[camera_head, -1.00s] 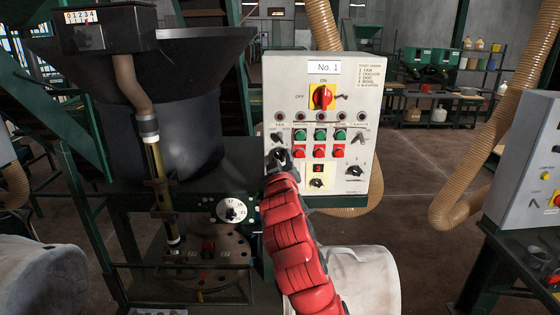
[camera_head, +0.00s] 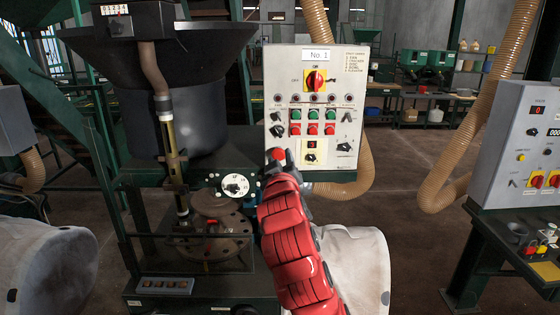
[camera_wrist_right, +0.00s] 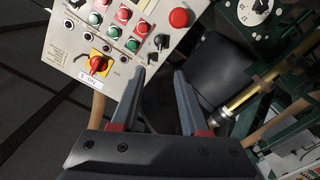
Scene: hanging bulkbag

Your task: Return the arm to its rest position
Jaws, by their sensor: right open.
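My right arm, red-sleeved, reaches up from the bottom of the head view. Its gripper (camera_head: 277,160) is in front of the lower left corner of the No. 1 control panel (camera_head: 357,85), beside a round red button (camera_head: 277,154). In the right wrist view the two fingers (camera_wrist_right: 159,72) are apart with nothing between them. The panel (camera_wrist_right: 62,47) and the red button (camera_wrist_right: 180,17) lie beyond the fingertips there, and I see no clear contact. My left gripper is out of view.
A dark hopper machine (camera_head: 185,110) with a white dial (camera_head: 236,185) stands left of the arm. White bulk bags (camera_head: 45,265) (camera_head: 355,265) stand low on both sides. A second control box (camera_head: 515,140) is at the right. Open floor (camera_head: 410,240) lies between.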

